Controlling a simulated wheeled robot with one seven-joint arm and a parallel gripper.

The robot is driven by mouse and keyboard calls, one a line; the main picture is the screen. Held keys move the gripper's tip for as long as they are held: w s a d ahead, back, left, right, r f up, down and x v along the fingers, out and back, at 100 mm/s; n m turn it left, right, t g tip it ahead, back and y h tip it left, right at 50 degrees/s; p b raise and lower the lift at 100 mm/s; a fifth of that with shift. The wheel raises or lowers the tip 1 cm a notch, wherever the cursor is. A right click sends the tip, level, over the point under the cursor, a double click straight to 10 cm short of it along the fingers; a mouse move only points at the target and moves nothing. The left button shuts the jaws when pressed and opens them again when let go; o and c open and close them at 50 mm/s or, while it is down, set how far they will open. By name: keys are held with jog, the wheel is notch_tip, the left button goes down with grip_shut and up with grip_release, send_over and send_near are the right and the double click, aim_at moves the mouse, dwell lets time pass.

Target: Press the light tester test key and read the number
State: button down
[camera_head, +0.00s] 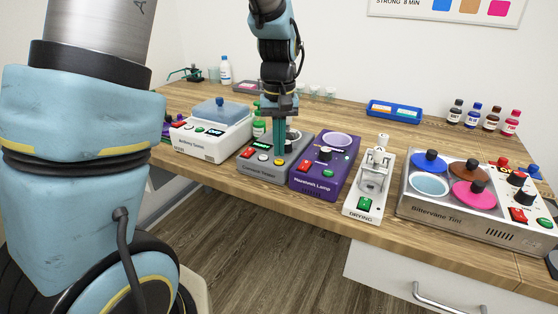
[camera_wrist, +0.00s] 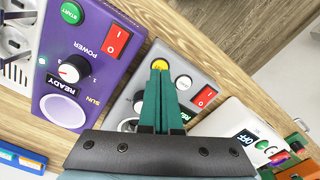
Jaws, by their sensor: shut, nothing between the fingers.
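The grey tester (camera_head: 285,172) stands on the bench between a white device and a purple lamp; its front lettering is too small to read surely. Only the start of the display's text, apparently "RE", shows; my finger hides the rest. My gripper (camera_head: 279,153) points down over the tester, shut and empty.
The purple lamp (camera_head: 339,162) stands close at the right, the white device (camera_head: 205,146) at the left. A drying unit (camera_head: 362,206) and a tint unit (camera_head: 430,212) stand further right. A blue tray (camera_head: 395,112) and several bottles are behind.

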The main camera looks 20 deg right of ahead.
jog(key=shift+f+b, duration=0.5)
jog(key=shift+f, duration=0.4)
dwell(0.3)
jog(key=shift+r, duration=0.1)
notch_tip(320, 180, up, 8)
jog(key=p, duration=0.7)
dwell(0.4)
jog(key=s+a, duration=0.2)
jog(key=a, duration=1)
jog(key=s+a+n+t, duration=0.1)
jog(key=s+a, duration=0.2)
jog(key=a, duration=0.8)
jog(key=shift+s+a+f+t, duration=0.2)
jog(key=shift+a+f+t, duration=0.15)
jog(key=shift+f, duration=0.1)
